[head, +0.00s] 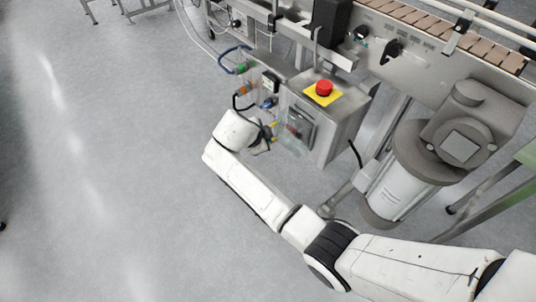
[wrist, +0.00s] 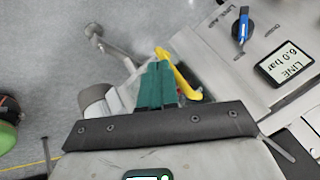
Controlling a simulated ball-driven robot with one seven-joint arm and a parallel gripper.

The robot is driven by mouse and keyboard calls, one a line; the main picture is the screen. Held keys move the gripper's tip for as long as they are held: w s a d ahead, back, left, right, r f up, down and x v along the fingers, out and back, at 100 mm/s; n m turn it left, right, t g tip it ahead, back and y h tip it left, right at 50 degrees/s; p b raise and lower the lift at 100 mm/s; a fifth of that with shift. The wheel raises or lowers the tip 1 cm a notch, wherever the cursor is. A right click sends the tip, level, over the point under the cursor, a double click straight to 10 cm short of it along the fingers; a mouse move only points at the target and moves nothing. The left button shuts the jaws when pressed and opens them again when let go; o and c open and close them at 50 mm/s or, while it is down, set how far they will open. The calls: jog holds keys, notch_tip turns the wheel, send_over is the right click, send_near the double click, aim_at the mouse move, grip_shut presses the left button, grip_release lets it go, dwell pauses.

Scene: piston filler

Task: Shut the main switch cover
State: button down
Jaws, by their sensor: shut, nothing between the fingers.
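The main switch cover (head: 292,138) is a see-through flap on the front of the grey control box (head: 335,128) in the head view. It appears to stand out from the box, swung open toward the left. My gripper (head: 273,131) is just left of it, close to the cover, but I cannot tell whether they touch. In the wrist view my gripper's teal fingers (wrist: 157,72) are together and empty. A curved yellow piece (wrist: 180,72) lies right beside them, perhaps part of the cover. The switch behind is mostly hidden.
A red stop button (head: 324,87) on a yellow plate tops the box. A pressure display (wrist: 285,57) and a blue-handled valve (wrist: 243,28) are nearby. A motor (head: 405,170) stands at right under the conveyor (head: 440,28). Floor at left is clear.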

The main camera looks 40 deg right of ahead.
jog(key=shift+w+d+b, duration=0.6)
jog(key=shift+w+b, duration=0.2)
jog(key=shift+w, duration=0.1)
jog(key=shift+w+d+r, duration=0.1)
jog(key=shift+w+d, duration=0.05)
jog(key=shift+r, duration=0.15)
